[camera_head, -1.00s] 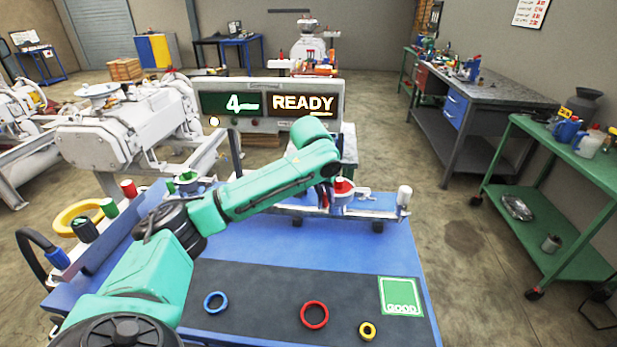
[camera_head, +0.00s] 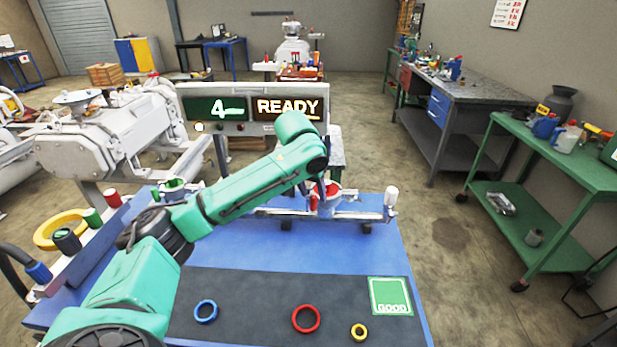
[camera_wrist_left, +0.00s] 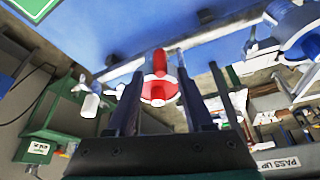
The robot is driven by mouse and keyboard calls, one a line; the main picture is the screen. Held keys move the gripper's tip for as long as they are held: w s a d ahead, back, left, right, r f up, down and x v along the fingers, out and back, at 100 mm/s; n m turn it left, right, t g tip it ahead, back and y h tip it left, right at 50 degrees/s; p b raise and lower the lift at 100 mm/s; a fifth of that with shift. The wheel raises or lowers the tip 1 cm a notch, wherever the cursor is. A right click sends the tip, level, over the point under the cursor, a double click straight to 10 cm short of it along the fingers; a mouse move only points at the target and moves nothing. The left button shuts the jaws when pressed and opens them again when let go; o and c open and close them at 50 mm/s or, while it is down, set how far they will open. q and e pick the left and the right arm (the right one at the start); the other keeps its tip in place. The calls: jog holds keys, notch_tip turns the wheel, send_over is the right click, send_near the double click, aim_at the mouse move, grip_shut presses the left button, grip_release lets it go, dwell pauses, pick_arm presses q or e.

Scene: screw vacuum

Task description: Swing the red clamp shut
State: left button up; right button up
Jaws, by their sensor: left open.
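The red clamp (camera_head: 331,188) sits on the pale rail assembly at the far side of the blue table, partly hidden behind my left arm. In the left wrist view the red clamp (camera_wrist_left: 158,88) shows a red upright part and a red and white round part. My left gripper (camera_head: 317,196) is at the clamp and mostly hidden by its own arm. In the left wrist view my left gripper (camera_wrist_left: 160,82) is open, with one finger on each side of the clamp. Contact cannot be told. My right gripper is not in view.
A sign reading READY (camera_head: 287,107) stands behind the rail. A white post (camera_head: 391,198) stands at the rail's right end, and a green part (camera_head: 174,188) is at its left. Blue, red (camera_head: 306,319) and yellow rings lie on the dark mat beside the GOOD square (camera_head: 390,296).

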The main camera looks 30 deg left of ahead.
pick_arm(q)
jog(key=v, duration=1.2)
jog(key=shift+w, duration=0.1)
